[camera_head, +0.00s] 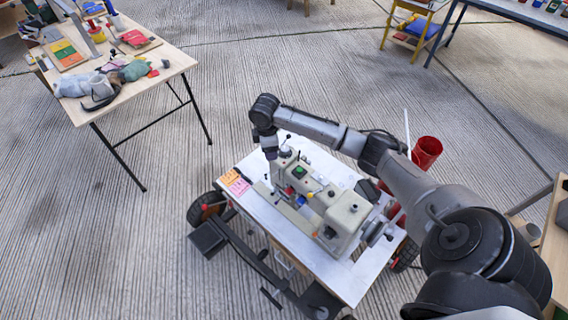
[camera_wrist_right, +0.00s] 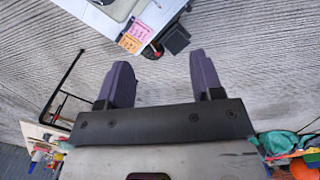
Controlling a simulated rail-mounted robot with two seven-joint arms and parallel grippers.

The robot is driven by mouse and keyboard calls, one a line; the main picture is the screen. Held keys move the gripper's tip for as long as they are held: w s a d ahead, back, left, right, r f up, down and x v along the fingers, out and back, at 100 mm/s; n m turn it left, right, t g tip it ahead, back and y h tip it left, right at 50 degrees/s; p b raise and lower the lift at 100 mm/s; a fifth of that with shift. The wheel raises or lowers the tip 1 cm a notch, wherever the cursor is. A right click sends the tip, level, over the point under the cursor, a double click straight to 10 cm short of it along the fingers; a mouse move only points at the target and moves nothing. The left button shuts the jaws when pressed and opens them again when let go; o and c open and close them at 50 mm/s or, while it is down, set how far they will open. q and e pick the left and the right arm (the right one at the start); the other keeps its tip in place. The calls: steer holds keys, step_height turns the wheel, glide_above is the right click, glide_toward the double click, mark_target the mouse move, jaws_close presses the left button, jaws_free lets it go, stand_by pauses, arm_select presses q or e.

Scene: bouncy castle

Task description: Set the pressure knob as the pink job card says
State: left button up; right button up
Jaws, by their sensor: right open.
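The pink job card (camera_head: 239,187) lies on the left corner of the white cart top (camera_head: 318,281), beside an orange card (camera_head: 229,177). The pink card also shows in the right wrist view (camera_wrist_right: 141,31); its writing is too small to read. A grey-beige machine (camera_head: 345,219) stands on the cart with a green button (camera_head: 299,171), red and blue parts and several dark knobs. I cannot tell which is the pressure knob. My right gripper (camera_wrist_right: 160,78) is open and empty, its fingers apart; in the head view my right wrist hangs by the machine's far left end. My left gripper is not in view.
A wooden table (camera_head: 150,88) with cloths, boards and tools stands at the upper left. A red bin (camera_head: 426,150) stands behind the cart's right side. The cart has black wheels (camera_head: 206,208) and a front bar. Ribbed floor between table and cart is clear.

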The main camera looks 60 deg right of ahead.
steer(key=r+m+b, duration=0.1)
steer(key=b, duration=0.5)
glide_above(284, 149)
arm_select(q)
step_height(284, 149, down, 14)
steer(key=b, duration=0.5)
steer(key=shift+b, duration=0.3)
arm_select(e)
steer(key=shift+y, duration=0.3)
step_height(284, 149, down, 13)
steer(key=shift+d+f, duration=0.1)
steer(key=shift+f, duration=0.1)
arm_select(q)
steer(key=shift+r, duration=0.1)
arm_select(e)
steer(key=shift+c, duration=0.2)
